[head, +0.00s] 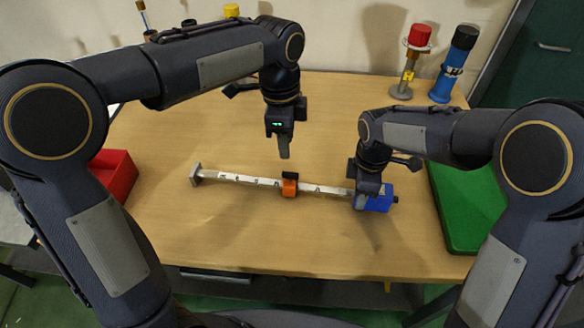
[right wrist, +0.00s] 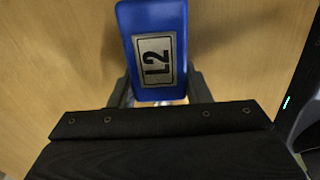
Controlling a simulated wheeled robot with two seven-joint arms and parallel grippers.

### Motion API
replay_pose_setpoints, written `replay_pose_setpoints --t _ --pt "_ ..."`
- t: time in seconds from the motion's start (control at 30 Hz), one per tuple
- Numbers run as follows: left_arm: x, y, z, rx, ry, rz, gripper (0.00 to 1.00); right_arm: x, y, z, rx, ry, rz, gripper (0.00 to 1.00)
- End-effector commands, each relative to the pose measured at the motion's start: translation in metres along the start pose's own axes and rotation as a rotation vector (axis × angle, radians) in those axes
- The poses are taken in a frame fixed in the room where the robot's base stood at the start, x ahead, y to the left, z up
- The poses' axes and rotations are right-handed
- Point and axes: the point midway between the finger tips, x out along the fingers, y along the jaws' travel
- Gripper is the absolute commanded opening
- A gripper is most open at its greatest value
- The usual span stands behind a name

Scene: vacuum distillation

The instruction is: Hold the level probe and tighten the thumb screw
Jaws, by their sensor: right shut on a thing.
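The level probe lies across the table: a pale marked rod (head: 245,180) with a grey end plate at the left and a blue head (head: 380,200) at the right. An orange slider (head: 289,188) with a black knob on top, likely the thumb screw (head: 289,175), sits on the rod near its middle. My right gripper (head: 367,198) is shut on the probe at the blue head. The right wrist view shows the head (right wrist: 153,20) labelled "L2" between the fingers. My left gripper (head: 284,152) points down above and just behind the slider, apart from it; its finger gap is not visible.
A red bin (head: 112,175) stands at the left and a green tray (head: 462,205) at the right. A red-topped stand (head: 410,65) and a blue bottle (head: 455,65) stand at the back right. The table in front of the probe is clear.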

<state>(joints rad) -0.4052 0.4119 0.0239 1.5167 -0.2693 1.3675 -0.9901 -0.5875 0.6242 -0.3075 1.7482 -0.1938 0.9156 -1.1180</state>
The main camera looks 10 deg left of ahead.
Motion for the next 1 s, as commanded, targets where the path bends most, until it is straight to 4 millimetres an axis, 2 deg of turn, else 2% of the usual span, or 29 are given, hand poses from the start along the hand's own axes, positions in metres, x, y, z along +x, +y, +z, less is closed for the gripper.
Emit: replay_pose_setpoints --t 0.1,0.37,0.7,0.9,1.0 --pt "-0.001 0.001 0.005 -0.348 0.033 0.017 0.31 -0.001 0.001 0.0 0.001 0.001 0.002 0.0" --pt "-0.004 0.001 0.016 -1.131 0.089 0.091 0.31 -0.001 0.001 0.0 0.0 0.001 0.002 0.0" --pt "-0.01 -0.001 0.03 -2.148 0.107 0.265 0.31 -0.001 0.001 0.0 0.0 0.001 0.002 0.0" --pt "-0.014 -0.003 0.037 -2.659 0.073 0.398 0.31 -0.001 0.001 0.0 0.0 0.001 0.002 0.0" --pt "-0.015 -0.004 0.039 -2.836 0.052 0.451 0.31 -0.001 0.001 0.0 0.0 0.002 0.002 0.0"
